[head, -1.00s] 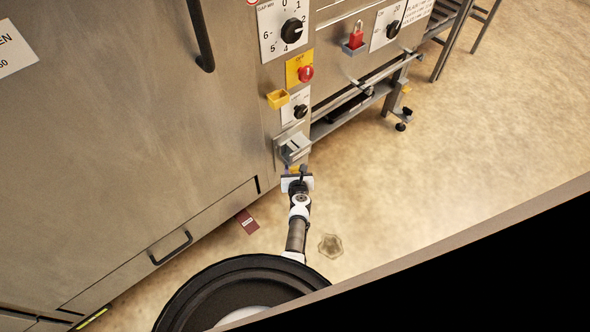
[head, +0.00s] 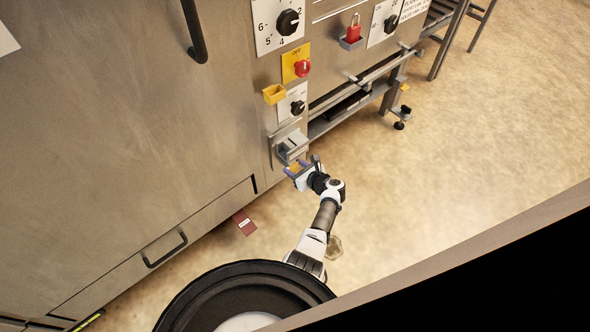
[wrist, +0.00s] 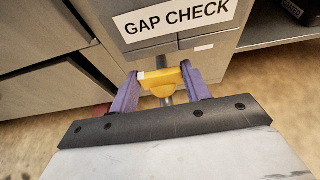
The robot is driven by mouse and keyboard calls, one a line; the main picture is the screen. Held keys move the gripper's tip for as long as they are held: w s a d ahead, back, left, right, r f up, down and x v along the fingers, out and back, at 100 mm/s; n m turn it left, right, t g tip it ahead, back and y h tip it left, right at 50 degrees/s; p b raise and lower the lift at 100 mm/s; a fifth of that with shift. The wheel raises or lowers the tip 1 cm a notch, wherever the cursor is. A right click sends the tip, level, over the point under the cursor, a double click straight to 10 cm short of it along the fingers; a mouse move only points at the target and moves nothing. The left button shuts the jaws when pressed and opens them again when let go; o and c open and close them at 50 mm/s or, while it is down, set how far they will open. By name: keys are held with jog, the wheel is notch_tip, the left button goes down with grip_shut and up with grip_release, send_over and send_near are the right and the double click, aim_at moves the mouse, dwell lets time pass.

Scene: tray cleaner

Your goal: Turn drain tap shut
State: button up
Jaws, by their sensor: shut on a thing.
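The drain tap's yellow handle (wrist: 160,79) sits low on the machine front, below the GAP CHECK label in the wrist view. It lies across the picture between the two purple fingers, with a grey stem (wrist: 166,99) at its middle. My gripper (wrist: 161,85) is shut on the handle, one finger at each end. In the head view my gripper (head: 296,169) is at the lower corner of the machine, just under a grey bracket. There the handle is small and partly hidden by my gripper.
The steel machine front (head: 130,130) stands close behind the tap. A grey shelf (wrist: 275,24) is at right in the wrist view. The floor to the right is mostly open.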

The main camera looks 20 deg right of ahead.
dwell(0.4)
jog(key=o, duration=1)
jog(key=p+v, duration=0.3)
jog(key=v, duration=1)
jog(key=shift+s+d+r, duration=0.25)
